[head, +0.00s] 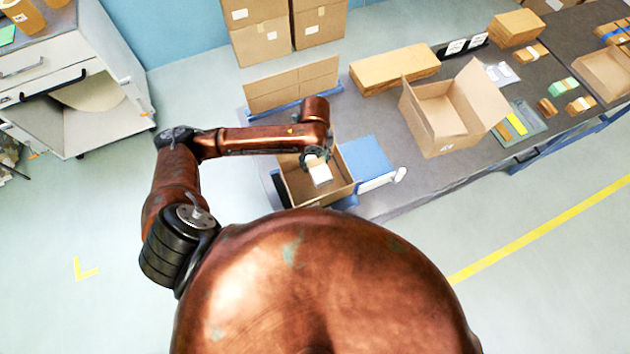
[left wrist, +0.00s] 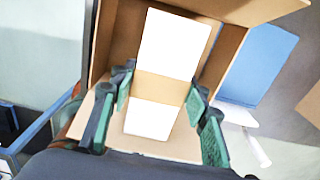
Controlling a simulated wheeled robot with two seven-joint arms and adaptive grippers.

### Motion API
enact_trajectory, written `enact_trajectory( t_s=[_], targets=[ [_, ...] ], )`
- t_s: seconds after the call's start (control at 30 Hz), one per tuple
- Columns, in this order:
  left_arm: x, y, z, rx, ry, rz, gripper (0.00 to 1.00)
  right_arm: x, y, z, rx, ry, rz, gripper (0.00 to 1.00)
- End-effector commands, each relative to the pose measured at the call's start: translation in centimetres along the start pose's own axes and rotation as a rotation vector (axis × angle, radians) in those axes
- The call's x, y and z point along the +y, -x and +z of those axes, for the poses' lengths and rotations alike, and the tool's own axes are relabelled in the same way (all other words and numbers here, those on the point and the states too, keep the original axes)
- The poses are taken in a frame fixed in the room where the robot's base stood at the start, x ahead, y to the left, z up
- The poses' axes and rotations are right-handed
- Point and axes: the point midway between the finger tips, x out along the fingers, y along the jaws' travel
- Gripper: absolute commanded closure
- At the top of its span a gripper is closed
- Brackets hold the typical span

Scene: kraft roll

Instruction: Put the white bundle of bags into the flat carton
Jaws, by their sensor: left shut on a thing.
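The white bundle of bags (head: 321,174) has a brown paper band around its middle, seen clearly in the left wrist view (left wrist: 172,50). My left gripper (head: 314,158) is shut on it, with green-padded fingers on either side of the band (left wrist: 160,100). The bundle is over or inside the open brown carton (head: 297,187) on the grey table. The carton's walls surround the bundle in the left wrist view (left wrist: 222,60). I cannot tell whether the bundle touches the carton floor. My right gripper is not in view.
A blue box-like surface (head: 366,157) with a white roll-like part stands right of the carton. Behind are upright cardboard sheets (head: 292,85) and a flat cardboard stack (head: 395,68). A larger open carton (head: 430,120) stands farther right.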

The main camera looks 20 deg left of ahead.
Motion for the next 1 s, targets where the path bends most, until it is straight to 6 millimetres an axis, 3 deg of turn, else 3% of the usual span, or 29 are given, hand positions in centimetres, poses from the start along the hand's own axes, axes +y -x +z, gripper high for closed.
enact_trajectory(
  t_s=[0.2, 0.4, 0.67, 0.9, 1.0],
  targets=[
    [0.1, -5.9, -0.1, 0.003, 0.003, 0.005, 0.85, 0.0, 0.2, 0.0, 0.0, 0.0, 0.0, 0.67],
    [0.1, -9.8, -0.1, 0.001, 0.002, 0.002, 0.85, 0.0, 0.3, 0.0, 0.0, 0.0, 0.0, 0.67],
    [0.0, -11.7, 0.0, 0.0, 0.002, 0.001, 0.85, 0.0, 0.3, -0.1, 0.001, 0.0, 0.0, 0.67],
    [0.1, -14.8, -0.1, 0.001, 0.002, 0.002, 0.85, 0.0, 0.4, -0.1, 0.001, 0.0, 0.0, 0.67],
    [0.0, -15.0, 0.0, -0.001, 0.001, 0.0, 0.85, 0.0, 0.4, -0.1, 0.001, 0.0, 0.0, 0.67]
  ],
)
